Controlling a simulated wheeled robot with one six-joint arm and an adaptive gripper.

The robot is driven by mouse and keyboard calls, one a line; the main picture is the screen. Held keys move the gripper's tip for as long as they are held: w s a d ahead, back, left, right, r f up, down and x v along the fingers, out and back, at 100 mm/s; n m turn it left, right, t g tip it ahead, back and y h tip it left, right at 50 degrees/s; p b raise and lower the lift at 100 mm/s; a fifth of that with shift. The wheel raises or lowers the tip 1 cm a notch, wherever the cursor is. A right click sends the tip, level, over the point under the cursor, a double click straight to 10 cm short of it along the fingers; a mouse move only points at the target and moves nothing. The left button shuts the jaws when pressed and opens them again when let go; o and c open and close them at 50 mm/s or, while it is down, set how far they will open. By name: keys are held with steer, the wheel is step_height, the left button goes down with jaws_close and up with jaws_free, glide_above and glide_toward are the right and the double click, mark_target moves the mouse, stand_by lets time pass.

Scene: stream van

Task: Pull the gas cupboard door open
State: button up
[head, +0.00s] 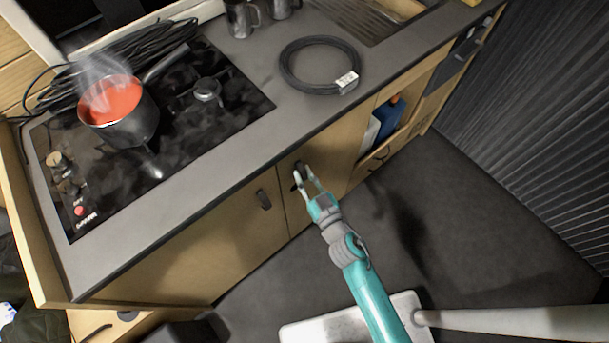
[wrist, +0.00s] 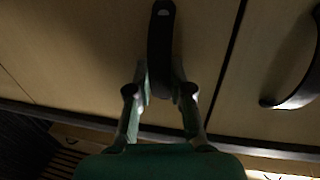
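The cupboard door (head: 333,152) is pale wood and looks closed, flush with the front under the worktop. Its dark handle (head: 298,168) is near the door's upper left edge. In the wrist view the black curved handle (wrist: 161,35) runs down between my fingers. My gripper (head: 304,176) is at this handle, with one finger on each side. In the wrist view the tips of my gripper (wrist: 161,77) lie close against both sides of the handle and seem closed on it.
Left is another door (head: 235,235) with its own handle (head: 264,200). Above are a hob (head: 190,120), a steaming pot of red liquid (head: 120,112) and a coiled black cable (head: 290,75). An open shelf (head: 402,122) is on the right.

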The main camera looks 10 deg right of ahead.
jaws_close()
steer(key=shift+d, duration=0.1)
stand_by(0.3)
